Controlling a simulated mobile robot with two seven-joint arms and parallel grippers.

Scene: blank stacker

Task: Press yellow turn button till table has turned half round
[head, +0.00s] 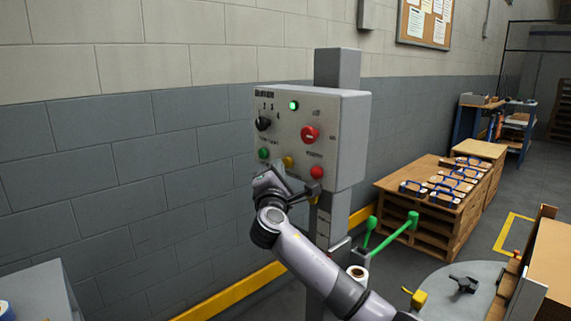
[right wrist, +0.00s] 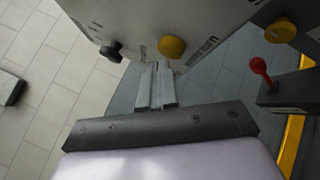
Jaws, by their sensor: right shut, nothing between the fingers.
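The grey control box (head: 346,130) stands on a post by the wall. Its yellow button (head: 288,162) is low on the front face, between a green button (head: 264,154) and a red button (head: 316,172). My right gripper (head: 276,176) is just below and left of the yellow button, partly hiding the face there. In the right wrist view, its shut, empty fingers (right wrist: 156,68) point at the panel, close to a yellow button (right wrist: 172,47); I cannot tell whether they touch it. The round grey table (head: 445,287) shows partly at lower right. My left gripper is not in view.
A green lamp (head: 294,105) is lit above a black knob (head: 263,124) and a large red button (head: 310,134). Green handles (head: 400,232) rise beside the post. A wooden pallet table (head: 420,219) with blue-handled items stands behind. The wall is close at left.

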